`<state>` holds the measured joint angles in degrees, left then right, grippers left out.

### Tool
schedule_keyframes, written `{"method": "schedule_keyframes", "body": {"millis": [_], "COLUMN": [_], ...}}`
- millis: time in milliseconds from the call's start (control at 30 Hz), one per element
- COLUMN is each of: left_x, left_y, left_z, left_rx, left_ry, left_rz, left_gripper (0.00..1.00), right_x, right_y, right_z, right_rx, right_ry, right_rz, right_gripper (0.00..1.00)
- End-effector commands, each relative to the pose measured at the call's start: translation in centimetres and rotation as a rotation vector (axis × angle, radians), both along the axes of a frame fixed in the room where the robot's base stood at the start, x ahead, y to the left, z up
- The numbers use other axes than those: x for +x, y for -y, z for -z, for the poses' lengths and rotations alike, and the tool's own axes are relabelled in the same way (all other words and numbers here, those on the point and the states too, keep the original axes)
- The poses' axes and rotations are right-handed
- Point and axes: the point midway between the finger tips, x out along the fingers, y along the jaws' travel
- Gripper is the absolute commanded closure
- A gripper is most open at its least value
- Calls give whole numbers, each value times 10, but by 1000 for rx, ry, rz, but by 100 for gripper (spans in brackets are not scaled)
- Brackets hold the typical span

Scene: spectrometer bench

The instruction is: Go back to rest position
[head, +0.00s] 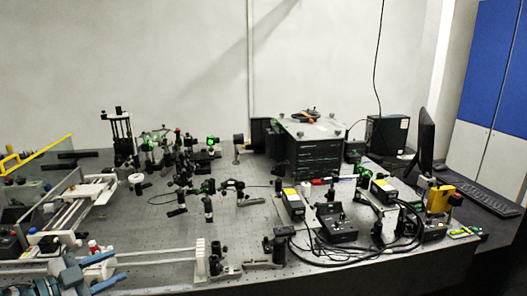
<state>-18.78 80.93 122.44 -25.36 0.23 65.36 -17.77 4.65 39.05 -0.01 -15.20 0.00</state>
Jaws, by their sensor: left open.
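My left gripper (119,265) is at the bottom left of the head view, over the near left part of the optical bench (150,226). Its two blue fingers are apart and point to the right. I see nothing held between them. A small red-capped bottle (93,247) stands just behind the fingers; I cannot tell the exact gap. My right gripper is not in view.
A white rail frame (155,258) lies right of the gripper. Optical mounts (208,205) fill the middle of the bench. A black spectrometer box (318,158) stands behind. A control box (337,228) with cables, a monitor (426,140) and a keyboard (487,200) are at right.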

Motion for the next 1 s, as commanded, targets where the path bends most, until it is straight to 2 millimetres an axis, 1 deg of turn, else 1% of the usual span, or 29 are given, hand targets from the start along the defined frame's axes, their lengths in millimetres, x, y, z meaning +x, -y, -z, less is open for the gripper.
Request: {"method": "schedule_keyframes", "body": {"millis": [33,167,267,367,400,467,500,567,600,667,700,800,900,1000], "left_x": [-3,-11,-24,-42,-50,-65,-76,-94,-106,-126,-140,-171,-196,-217], "left_y": [-2,-11,-18,-23,-23,-22,-21,-16,-12,-3,4,23,41,58], "left_z": [11,39,66,96,108,127,141,160,172,190,201,222,236,245], "left_rx": [-42,-95,-119,-126,-127,-123,-119,-111,-105,-93,-85,-65,-50,-39], "left_ry": [17,31,0,-65,-101,-162,-210,-289,-348,-441,-505,-653,-774,-877], "left_rz": [-74,-276,-432,-581,-637,-714,-762,-825,-862,-907,-929,-960,-965,-958], "left_gripper": [55,55,55,55,55,55,55,55,55,55,55,55,55,55], "right_x": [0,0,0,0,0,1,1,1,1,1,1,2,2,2], "right_y": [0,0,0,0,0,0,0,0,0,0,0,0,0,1], "right_z": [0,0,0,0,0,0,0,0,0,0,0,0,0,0], "right_rx": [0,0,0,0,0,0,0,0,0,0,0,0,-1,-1], "right_ry": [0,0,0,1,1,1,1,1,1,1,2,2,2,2], "right_rz": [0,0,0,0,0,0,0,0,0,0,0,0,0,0], "right_gripper": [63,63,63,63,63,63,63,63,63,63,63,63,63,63]}}
